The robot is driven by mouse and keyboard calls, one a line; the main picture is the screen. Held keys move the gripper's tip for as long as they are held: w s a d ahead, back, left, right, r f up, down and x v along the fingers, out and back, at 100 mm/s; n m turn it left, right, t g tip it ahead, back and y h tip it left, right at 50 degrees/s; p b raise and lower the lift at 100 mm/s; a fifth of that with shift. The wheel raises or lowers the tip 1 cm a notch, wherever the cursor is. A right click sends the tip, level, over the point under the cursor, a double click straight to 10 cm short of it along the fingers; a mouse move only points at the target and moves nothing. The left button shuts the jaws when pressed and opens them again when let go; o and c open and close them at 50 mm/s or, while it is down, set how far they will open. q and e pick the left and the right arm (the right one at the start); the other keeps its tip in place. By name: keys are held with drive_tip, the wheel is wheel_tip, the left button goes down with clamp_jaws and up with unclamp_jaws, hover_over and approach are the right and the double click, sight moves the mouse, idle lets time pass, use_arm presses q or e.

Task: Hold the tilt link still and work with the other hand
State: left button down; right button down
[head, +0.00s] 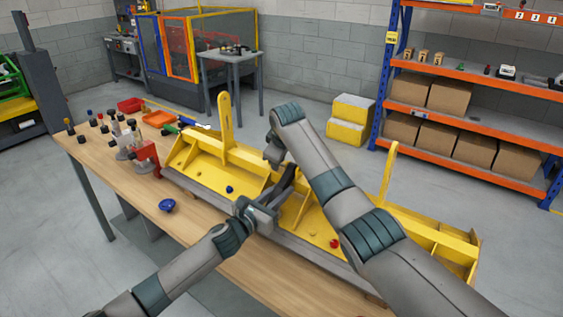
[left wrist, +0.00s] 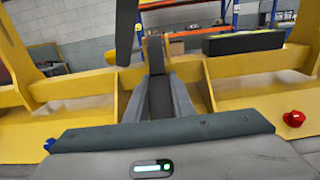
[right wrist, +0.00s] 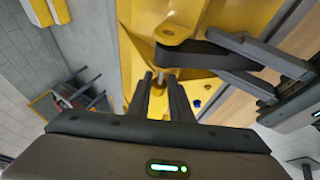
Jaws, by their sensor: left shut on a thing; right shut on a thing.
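The yellow carrier (head: 205,172) lies along the workbench, with tall upright lugs. The tilt link, a dark flat bar (right wrist: 215,55), reaches to a yellow lug (right wrist: 176,32) in the right wrist view. My left gripper (head: 277,196) is shut on the link, which also shows between its fingers in the left wrist view (left wrist: 157,92). My right gripper (right wrist: 160,86) is shut on a small pin-like piece close beside the link's end at the carrier. What it grips is mostly hidden by the fingers, and the right arm hides this spot in the head view.
A red part (head: 334,243) and a blue part (head: 229,189) lie in the carrier. A blue dish (head: 167,205) stands on the bench (head: 195,222). Several small tools, a red fixture (head: 147,157) and trays (head: 158,118) crowd the bench's left end.

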drive_tip(key=shift+w+a+f, duration=0.1)
drive_tip(key=shift+w+a, duration=0.4)
drive_tip(key=shift+a, duration=0.25)
drive_tip(key=c, duration=1.5)
unclamp_jaws()
drive_tip(key=shift+f, duration=0.2)
drive_tip(key=shift+s+f, duration=0.15)
drive_tip(key=shift+a, duration=0.1)
drive_tip(key=shift+s+r, duration=0.2)
drive_tip(key=shift+r, duration=0.25)
drive_tip(key=v, duration=1.1)
drive_tip(key=shift+w+d+r, duration=0.15)
drive_tip(key=shift+d+r, duration=0.1)
drive_tip(key=shift+r, duration=0.2)
drive_tip(key=shift+c, duration=0.3)
